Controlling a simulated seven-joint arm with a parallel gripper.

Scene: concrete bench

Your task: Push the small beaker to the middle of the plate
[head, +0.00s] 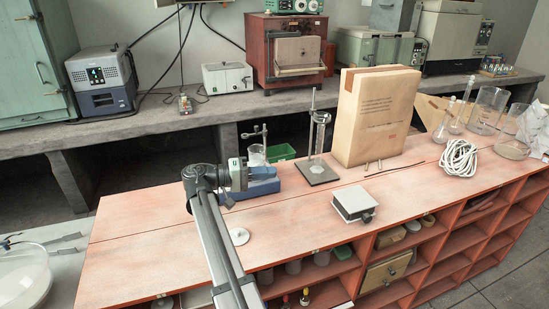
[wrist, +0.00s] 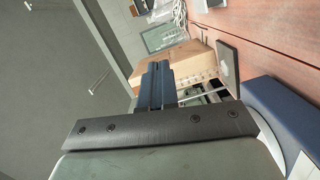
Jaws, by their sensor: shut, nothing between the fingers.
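The small clear beaker (head: 256,155) stands upright at the back of the blue stirrer (head: 264,187), beside a clamp rod. Its lower part is partly hidden by my gripper, and I cannot tell exactly where its base sits on the plate (head: 263,172). My gripper (head: 244,174) is low over the left side of the stirrer, close to the beaker; I cannot tell whether they touch. In the wrist view the two dark blue fingers (wrist: 156,84) are together with nothing between them. The stirrer's blue body (wrist: 290,110) is at the right there; the beaker is not clearly visible.
A measuring cylinder on a dark-based stand (head: 319,170) is right of the stirrer, with a large paper package (head: 377,115) behind it. A small lab jack (head: 354,203) is in front. A white disc (head: 239,236) lies near the arm. The left bench top is clear.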

